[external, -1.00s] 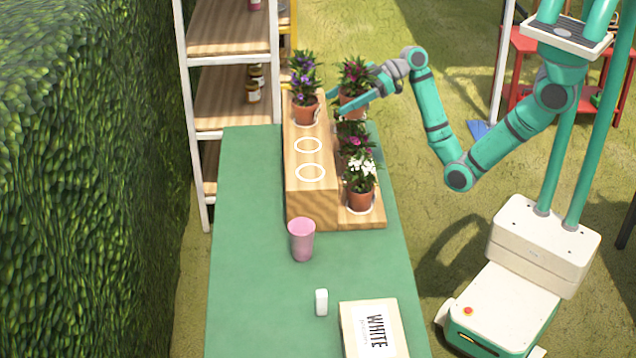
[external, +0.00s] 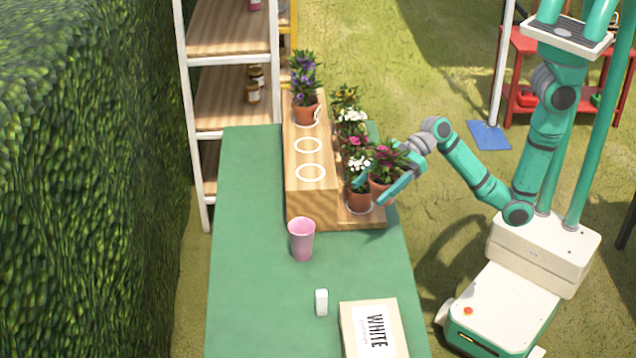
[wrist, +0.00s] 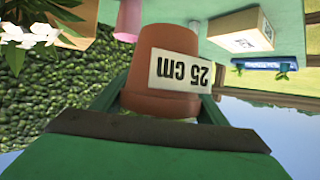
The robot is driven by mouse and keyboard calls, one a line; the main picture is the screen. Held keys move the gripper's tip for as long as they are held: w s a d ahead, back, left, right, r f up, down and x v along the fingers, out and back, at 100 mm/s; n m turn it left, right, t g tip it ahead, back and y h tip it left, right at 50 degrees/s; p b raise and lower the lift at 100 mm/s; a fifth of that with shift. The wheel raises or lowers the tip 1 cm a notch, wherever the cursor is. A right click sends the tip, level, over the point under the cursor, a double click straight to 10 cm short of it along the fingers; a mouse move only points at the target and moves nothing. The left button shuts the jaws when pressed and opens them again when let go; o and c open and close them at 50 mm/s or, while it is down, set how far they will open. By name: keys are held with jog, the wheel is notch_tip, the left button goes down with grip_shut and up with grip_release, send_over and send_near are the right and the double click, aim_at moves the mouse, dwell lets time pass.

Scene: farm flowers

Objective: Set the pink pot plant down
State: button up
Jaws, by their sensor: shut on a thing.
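My gripper (external: 378,190) is shut on the terracotta pot of a plant with deep pink flowers (external: 390,162). It holds the pot beside the front end of the wooden step stand (external: 310,205), at the table's right edge. In the wrist view the held pot (wrist: 165,60) shows a white "25 cm" label and appears upside down in the picture. A white-flowered plant (external: 357,163) stands on the lower step just left of the held pot, partly overlapped by it. Two white rings (external: 310,172) on the upper step are empty.
A purple-flowered plant (external: 304,88) stands at the far end of the upper step. More potted plants (external: 350,118) line the lower step. A pink cup (external: 301,238), a small white object (external: 321,302) and a box marked WHITE (external: 390,315) stand on the green table (external: 250,250).

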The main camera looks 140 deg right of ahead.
jog(key=a+f+n+y, duration=0.1)
jog(key=a+f, duration=0.2)
jog(key=a, duration=0.7)
jog(key=shift+n, duration=0.3)
jog(key=w+d+f, duration=0.2)
jog(key=w+f, duration=0.1)
jog(key=w, duration=0.1)
jog(key=w+d+f, duration=0.2)
jog(key=w+f, duration=0.1)
jog(key=w, duration=0.1)
jog(key=w+d+f, duration=0.1)
jog(key=w+f, duration=0.3)
jog(key=w, duration=0.1)
jog(key=shift+d, duration=0.4)
jog(key=shift+w+d+f, duration=0.1)
jog(key=shift+w+f, duration=0.15)
jog(key=shift+f, duration=1.4)
jog(key=shift+f, duration=0.15)
jog(key=o, duration=1.4)
